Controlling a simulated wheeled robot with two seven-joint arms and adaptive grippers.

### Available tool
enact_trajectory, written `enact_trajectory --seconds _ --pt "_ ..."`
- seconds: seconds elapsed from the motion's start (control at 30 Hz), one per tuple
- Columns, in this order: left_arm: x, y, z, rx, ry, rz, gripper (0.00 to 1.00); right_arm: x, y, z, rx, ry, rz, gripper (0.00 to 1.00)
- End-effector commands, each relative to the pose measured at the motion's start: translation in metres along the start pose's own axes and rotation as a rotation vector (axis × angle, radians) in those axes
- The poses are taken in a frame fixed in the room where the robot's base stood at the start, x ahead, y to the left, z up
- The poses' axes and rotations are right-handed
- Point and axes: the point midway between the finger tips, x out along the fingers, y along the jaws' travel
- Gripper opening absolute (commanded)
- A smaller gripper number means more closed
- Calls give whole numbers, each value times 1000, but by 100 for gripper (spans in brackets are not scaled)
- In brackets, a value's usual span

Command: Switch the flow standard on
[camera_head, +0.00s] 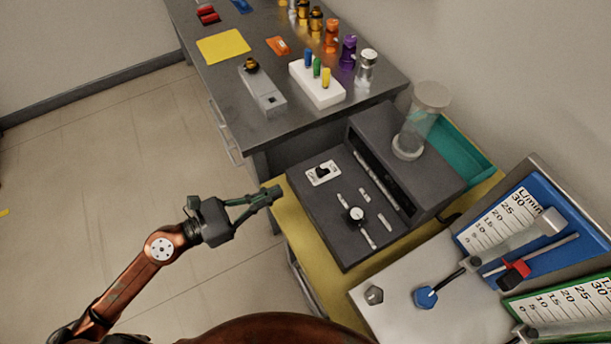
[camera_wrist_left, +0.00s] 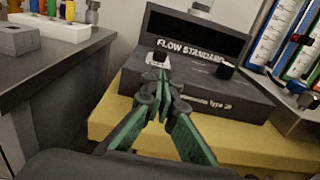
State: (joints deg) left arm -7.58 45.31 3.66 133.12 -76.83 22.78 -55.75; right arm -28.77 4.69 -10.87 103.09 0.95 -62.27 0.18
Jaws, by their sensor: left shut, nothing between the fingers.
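The flow standard (camera_head: 338,225) is a dark grey box on a yellow surface, with a glass cylinder (camera_head: 423,112) on its raised back part. Its front panel has a black switch on a white plate (camera_head: 323,173) and a round knob (camera_head: 355,215). In the left wrist view the "FLOW STANDARD" lettering shows on the box (camera_wrist_left: 215,90), and the white switch plate (camera_wrist_left: 156,58) is just beyond my fingertips, partly hidden by them. My left gripper (camera_head: 274,192) is shut and empty, in front of the box's left side; it also shows in the left wrist view (camera_wrist_left: 160,76). My right gripper is not in view.
A dark bench (camera_head: 225,85) with bottles, a white tube rack (camera_head: 316,86) and a yellow sheet (camera_head: 223,46) stands behind. Flow meters (camera_head: 510,215) with L/min scales stand at the right. A teal tray (camera_head: 462,150) lies behind the box.

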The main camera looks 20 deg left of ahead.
Motion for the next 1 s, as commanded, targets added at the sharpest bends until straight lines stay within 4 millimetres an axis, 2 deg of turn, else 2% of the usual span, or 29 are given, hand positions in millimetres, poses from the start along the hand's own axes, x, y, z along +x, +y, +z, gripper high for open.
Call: enact_trajectory --seconds 0.03,0.1,0.3,0.5,0.7,1.0 --pt "10 -1 3 5 -2 -3 0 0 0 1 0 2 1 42" --pt "22 0 3 5 -2 -2 0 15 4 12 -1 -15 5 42" --pt "55 0 5 5 -5 -1 0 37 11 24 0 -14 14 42" --pt "81 0 3 1 -3 0 0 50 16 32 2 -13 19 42" --pt "91 0 1 -1 -1 1 0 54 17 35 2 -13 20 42" --pt "92 0 0 -1 0 1 0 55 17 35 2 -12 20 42"
